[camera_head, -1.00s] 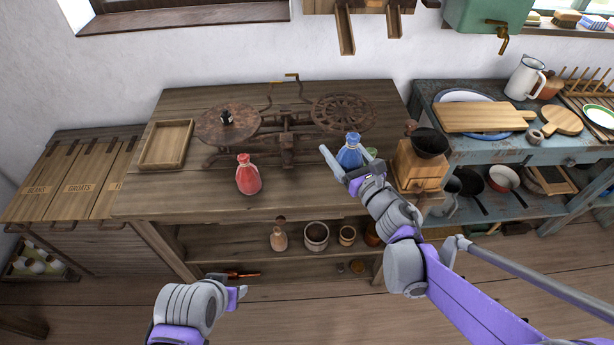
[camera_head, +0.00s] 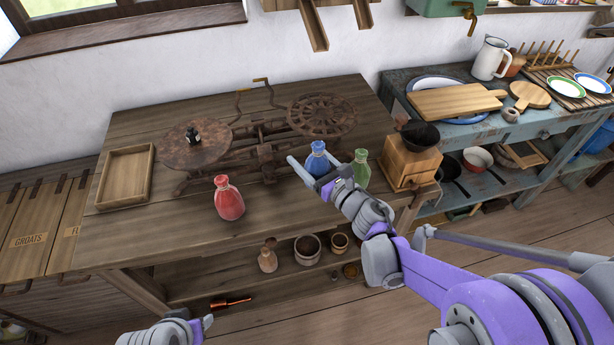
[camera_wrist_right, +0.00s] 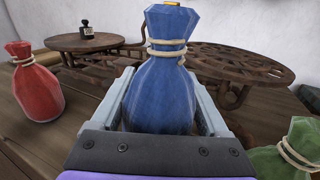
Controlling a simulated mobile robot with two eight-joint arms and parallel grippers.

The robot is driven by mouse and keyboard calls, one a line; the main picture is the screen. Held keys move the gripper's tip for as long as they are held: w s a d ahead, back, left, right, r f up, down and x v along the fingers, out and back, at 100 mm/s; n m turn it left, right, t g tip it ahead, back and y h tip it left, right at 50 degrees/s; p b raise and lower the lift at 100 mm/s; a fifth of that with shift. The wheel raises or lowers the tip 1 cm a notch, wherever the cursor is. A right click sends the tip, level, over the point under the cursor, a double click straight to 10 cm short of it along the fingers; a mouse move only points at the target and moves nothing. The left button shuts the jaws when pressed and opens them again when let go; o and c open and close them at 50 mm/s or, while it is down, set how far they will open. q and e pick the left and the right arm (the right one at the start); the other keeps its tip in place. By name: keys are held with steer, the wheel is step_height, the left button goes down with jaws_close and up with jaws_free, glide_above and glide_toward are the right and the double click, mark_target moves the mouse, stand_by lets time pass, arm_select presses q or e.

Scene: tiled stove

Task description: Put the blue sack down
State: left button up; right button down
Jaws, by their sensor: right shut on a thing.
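The blue sack (camera_head: 317,160) is upright with a tied neck, at the front of the scale on the wooden table (camera_head: 130,228). My right gripper (camera_head: 312,172) is shut on it. In the right wrist view the blue sack (camera_wrist_right: 162,85) stands between the two grey fingers of the right gripper (camera_wrist_right: 165,105). Its bottom is hidden by the gripper, so I cannot tell whether it touches the table. My left gripper (camera_head: 203,326) shows only partly at the bottom edge, away from the table top; its jaw state is unclear.
A red sack (camera_head: 229,200) stands to the left and a green sack (camera_head: 360,168) close to the right of the blue one. The rusty balance scale (camera_head: 262,148) is behind. A coffee grinder (camera_head: 408,165) stands at the right edge, an empty tray (camera_head: 125,176) at the left.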

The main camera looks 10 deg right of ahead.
mark_target(308, 170)
steer(key=shift+f+b, duration=0.6)
steer(key=shift+f, duration=1.8)
steer(key=shift+f, duration=0.15)
jaws_free()
steer(key=shift+r, duration=0.25)
steer(key=v, duration=1.2)
steer(key=shift+f, duration=0.1)
